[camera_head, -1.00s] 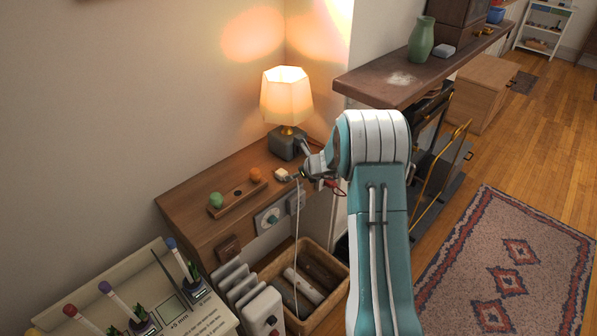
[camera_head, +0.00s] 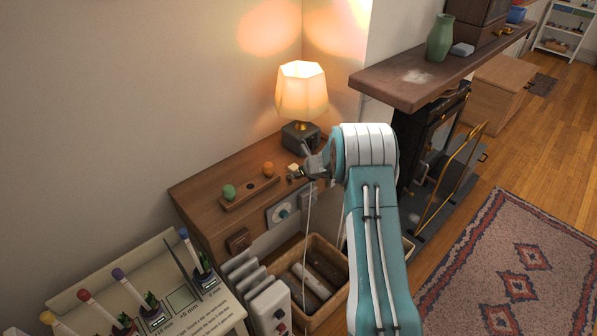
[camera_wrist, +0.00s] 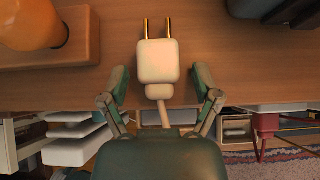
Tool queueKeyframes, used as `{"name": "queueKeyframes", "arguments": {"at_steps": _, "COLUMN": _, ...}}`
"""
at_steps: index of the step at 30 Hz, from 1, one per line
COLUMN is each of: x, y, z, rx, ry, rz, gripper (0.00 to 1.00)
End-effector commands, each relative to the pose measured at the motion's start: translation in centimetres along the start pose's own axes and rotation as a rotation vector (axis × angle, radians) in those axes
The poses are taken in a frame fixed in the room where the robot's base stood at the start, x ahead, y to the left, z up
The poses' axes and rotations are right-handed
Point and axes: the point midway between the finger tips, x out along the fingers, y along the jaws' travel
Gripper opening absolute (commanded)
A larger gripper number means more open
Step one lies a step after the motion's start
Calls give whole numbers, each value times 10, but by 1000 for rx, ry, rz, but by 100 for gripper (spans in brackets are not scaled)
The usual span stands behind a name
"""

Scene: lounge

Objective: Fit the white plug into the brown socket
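The white plug (camera_wrist: 157,60) lies on the wooden cabinet top, its two brass pins pointing away from my gripper in the wrist view. A pale cord trails from its rear and hangs down the cabinet front in the head view, where the plug (camera_head: 293,168) is small and partly hidden. My gripper (camera_wrist: 161,84) is open, one finger on each side of the plug's rear part, with visible gaps on both sides. In the head view my gripper (camera_head: 305,172) is beside the plug, near the lamp. The brown socket (camera_head: 238,240) is on the cabinet's front face, lower left.
A lit lamp (camera_head: 301,92) stands behind the plug. A wooden holder (camera_head: 250,193) with green and orange balls lies to the left. A grey socket plate with a teal centre (camera_head: 281,212) is right of the brown socket. A basket (camera_head: 338,298) stands below.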

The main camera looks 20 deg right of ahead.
Motion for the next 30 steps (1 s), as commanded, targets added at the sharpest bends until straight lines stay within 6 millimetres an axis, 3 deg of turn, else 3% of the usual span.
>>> {"name": "queueKeyframes", "arguments": {"at_steps": 2, "x": 0, "y": 0, "z": 0, "rx": 0, "ry": 0, "rz": 1, "gripper": 80}}
{"name": "queueKeyframes", "arguments": {"at_steps": 7, "x": 0, "y": 0, "z": -1, "rx": 0, "ry": 1, "rz": 1, "gripper": 5}}
{"name": "queueKeyframes", "arguments": {"at_steps": 8, "x": 1, "y": 0, "z": -1, "rx": 0, "ry": 2, "rz": 1, "gripper": 0}}
{"name": "queueKeyframes", "arguments": {"at_steps": 30, "x": -13, "y": 0, "z": 13, "rx": 1, "ry": 1, "rz": 1, "gripper": 0}}
